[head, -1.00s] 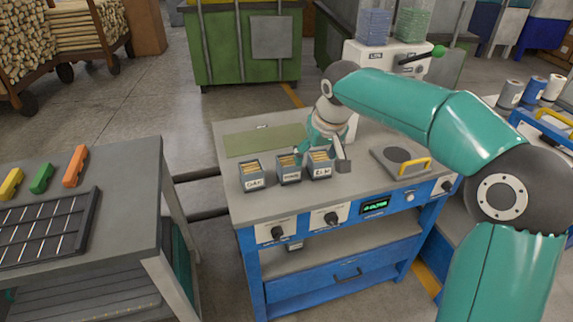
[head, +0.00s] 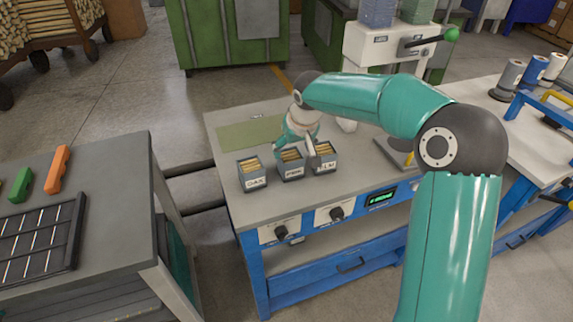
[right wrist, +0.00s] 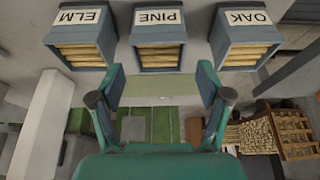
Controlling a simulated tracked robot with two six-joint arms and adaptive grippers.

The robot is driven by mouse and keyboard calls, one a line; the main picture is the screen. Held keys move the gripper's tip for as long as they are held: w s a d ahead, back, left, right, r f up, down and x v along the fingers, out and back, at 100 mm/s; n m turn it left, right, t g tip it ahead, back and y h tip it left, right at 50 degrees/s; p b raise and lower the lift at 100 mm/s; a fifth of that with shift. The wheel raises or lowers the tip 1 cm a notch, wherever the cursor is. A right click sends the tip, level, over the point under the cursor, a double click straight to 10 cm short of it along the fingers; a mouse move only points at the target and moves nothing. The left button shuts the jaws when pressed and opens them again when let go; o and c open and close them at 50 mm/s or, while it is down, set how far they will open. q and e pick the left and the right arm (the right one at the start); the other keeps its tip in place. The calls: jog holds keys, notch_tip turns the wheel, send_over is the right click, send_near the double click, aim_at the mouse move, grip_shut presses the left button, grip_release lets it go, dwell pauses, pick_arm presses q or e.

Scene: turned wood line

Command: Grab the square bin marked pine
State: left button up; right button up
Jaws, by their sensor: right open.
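The pine bin (head: 291,172) is a small square grey-blue bin with a white label and light wood pieces inside. It stands on the workbench between the oak bin (head: 252,179) and the elm bin (head: 324,165). My right gripper (head: 295,153) is open above and behind the pine bin, with one finger near its elm side. In the right wrist view, the label PINE shows upside down on the bin (right wrist: 159,36), centred between the spread fingers (right wrist: 161,78). The fingers appear apart from the bin and hold nothing. My left gripper is out of view.
The bins stand close together, with narrow gaps. A green mat (head: 245,133) lies behind them on the grey bench. A plate with a yellow handle (head: 409,158) is to the right, partly hidden by my arm. A separate table (head: 110,190) stands at left.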

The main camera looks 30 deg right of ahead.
aim_at(291, 156)
jog(key=x, duration=0.2)
jog(key=shift+d+f, duration=0.1)
jog(key=shift+f, duration=0.25)
jog(key=shift+w+f+p, duration=0.35)
jog(key=shift+f, duration=0.1)
jog(key=p+x, duration=0.1)
jog(key=x, duration=0.3)
jog(key=shift+w+d, duration=0.1)
jog(key=shift+w, duration=0.15)
jog(key=shift+c, duration=0.3)
jog(key=c, duration=1)
jog(key=shift+o, duration=0.2)
jog(key=shift+r, duration=0.2)
